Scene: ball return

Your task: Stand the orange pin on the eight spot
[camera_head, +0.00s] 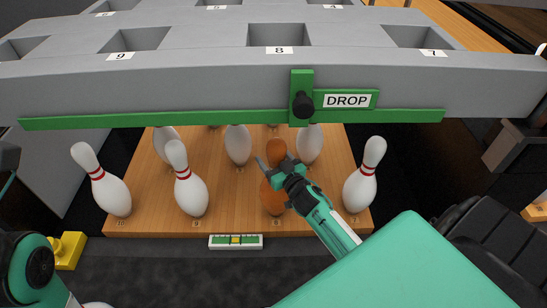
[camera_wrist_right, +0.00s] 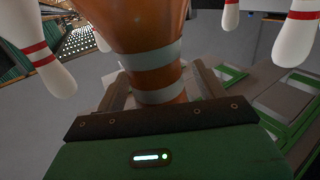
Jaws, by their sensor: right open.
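The orange pin (camera_head: 272,200) stands upright at the front of the wooden deck (camera_head: 232,223), over the eight spot, whose small label (camera_head: 276,222) shows just below its base. My right gripper (camera_head: 272,160) is at the pin's neck, and its arm hides part of the pin's right side. In the right wrist view the orange pin (camera_wrist_right: 152,30), with its two pale bands, is between the open fingers (camera_wrist_right: 160,85). I cannot tell whether either finger touches it. My left gripper is not in view.
White pins stand close by: one on the left (camera_head: 190,194), one on the right (camera_head: 362,180), others behind. A grey rack (camera_head: 200,85) with numbered pockets hangs above, with a green DROP slider (camera_head: 346,100). A small level strip (camera_head: 235,241) lies at the deck's front edge.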

